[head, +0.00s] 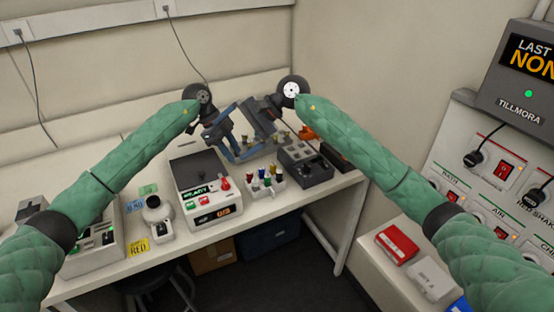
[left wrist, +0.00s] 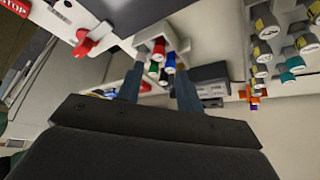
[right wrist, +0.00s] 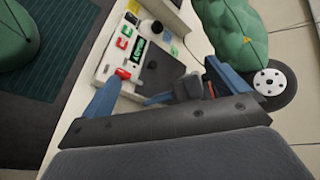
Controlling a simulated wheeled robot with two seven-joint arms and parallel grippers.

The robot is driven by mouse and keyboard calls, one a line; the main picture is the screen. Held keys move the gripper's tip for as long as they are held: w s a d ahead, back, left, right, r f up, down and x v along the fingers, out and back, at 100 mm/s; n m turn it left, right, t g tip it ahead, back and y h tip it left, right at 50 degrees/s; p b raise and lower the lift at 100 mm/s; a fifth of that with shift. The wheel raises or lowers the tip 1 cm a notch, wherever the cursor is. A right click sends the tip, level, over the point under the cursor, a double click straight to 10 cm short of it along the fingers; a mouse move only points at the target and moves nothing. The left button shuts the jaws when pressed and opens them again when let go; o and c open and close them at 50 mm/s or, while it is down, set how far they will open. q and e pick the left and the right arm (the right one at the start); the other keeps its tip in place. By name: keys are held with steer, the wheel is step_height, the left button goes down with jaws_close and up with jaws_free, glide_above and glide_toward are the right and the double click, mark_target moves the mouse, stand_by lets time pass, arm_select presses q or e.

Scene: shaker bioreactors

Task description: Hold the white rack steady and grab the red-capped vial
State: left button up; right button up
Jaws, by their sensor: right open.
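The white rack (head: 278,185) stands on the bench and holds several vials with red, blue, green and yellow caps. My right gripper (right wrist: 165,85) is open and empty, beside and partly overlapping the left gripper in the head view. In the right wrist view my left gripper shows between its fingers; I cannot make out the rack there.
A white device with a red knob (head: 203,190) stands left of the rack, and a dark grey box (head: 306,166) stands right. Several yellow-and-grey-capped vials (left wrist: 265,50) are behind. An orange object (head: 304,132) lies at the back right. The bench front edge is close.

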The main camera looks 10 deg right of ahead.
steer(key=w+d+r+m+t+h, duration=0.1)
steer(key=w+d+m+t+h, duration=0.15)
steer(key=w+d, duration=0.35)
steer(key=d+f+m+h, duration=0.2)
steer(key=f, duration=0.3)
steer(key=w+d+f+m+g+h, duration=0.1)
steer(key=d+f+m+h, duration=0.1)
steer(key=f, duration=0.4)
steer(key=d+f+m+h, duration=0.2)
steer(key=f+h, duration=0.2)
steer(key=f, duration=0.1)
steer(key=shift+w+d+f+m+h, duration=0.1)
steer(key=shift+w+f+m+h, duration=0.15)
steer(key=shift+w+m, duration=0.1)
steer(key=shift+d+f, duration=0.15)
steer(key=shift+f, duration=3.85)
steer(key=c, duration=1.1)
